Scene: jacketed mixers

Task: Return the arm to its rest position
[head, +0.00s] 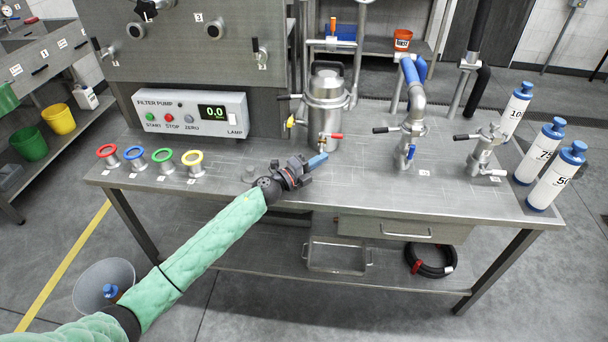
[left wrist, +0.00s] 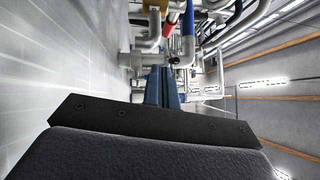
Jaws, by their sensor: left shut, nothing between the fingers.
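My left arm, in a green padded sleeve, comes in from the lower left in the head view. My left gripper (head: 318,161) is shut and empty, with blue fingers, above the front part of the steel bench top (head: 250,190). It points right and away, just in front of the steel vessel (head: 326,100). In the left wrist view the blue fingers of the gripper (left wrist: 162,85) are together, with blurred pipes and red and blue handles beyond them. My right gripper is not in view.
The filter pump box (head: 192,113) stands left of the vessel. Red, blue, green and yellow rings stand along the front left. Valve fittings (head: 412,130) and white bottles with blue caps (head: 556,178) stand on the right.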

